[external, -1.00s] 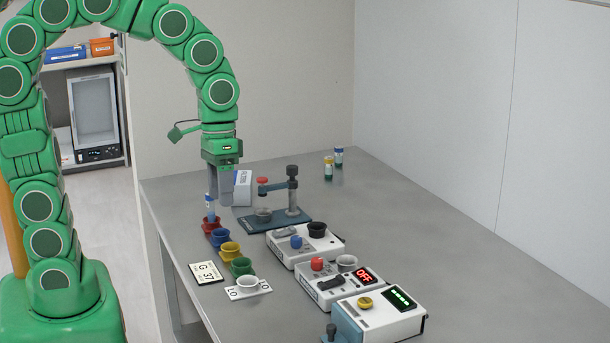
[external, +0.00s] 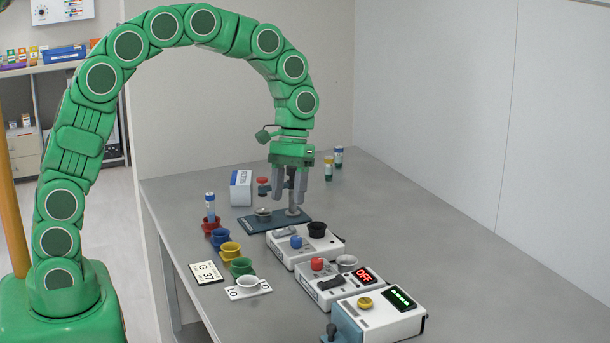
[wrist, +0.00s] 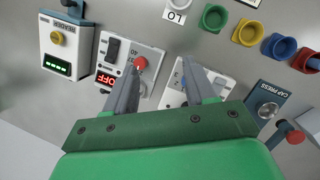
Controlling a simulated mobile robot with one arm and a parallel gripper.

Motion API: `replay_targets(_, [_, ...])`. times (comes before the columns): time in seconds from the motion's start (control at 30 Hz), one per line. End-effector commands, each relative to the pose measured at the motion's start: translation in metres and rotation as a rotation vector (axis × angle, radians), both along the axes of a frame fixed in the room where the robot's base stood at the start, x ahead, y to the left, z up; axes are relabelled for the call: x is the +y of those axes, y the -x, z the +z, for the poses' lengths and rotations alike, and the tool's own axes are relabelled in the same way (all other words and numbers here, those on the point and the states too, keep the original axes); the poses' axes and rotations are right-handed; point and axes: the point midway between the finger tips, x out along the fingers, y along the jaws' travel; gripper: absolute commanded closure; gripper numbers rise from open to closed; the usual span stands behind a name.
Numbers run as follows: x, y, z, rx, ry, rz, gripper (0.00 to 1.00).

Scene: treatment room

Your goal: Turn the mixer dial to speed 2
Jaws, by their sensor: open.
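Two white devices with dials stand on the grey table; no readable name shows which is the mixer. One (external: 312,272) has a red dial (external: 317,264), a rocker switch, a pale cup and a red "OFF" display (external: 364,276). The other (external: 283,254) has a blue dial (external: 296,241) and a black cup (external: 317,229). In the wrist view, the red dial (wrist: 140,62) shows beside the left finger of my gripper (wrist: 160,66); the right finger partly covers the blue-dial device.
The cap press (external: 262,223) stands behind the devices. The reader (external: 380,317), with a yellow button and green display, is at the front. Two vials (external: 329,168) stand at the back.

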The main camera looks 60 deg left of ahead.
Motion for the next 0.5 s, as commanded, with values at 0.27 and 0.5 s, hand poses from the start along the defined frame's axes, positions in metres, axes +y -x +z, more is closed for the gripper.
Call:
replay_targets(0.27, [0.039, -0.04, -0.037, 0.071, -0.008, 0.139, 0.45])
replay_targets(0.5, [0.069, -0.061, -0.064, 0.125, -0.023, 0.237, 0.45])
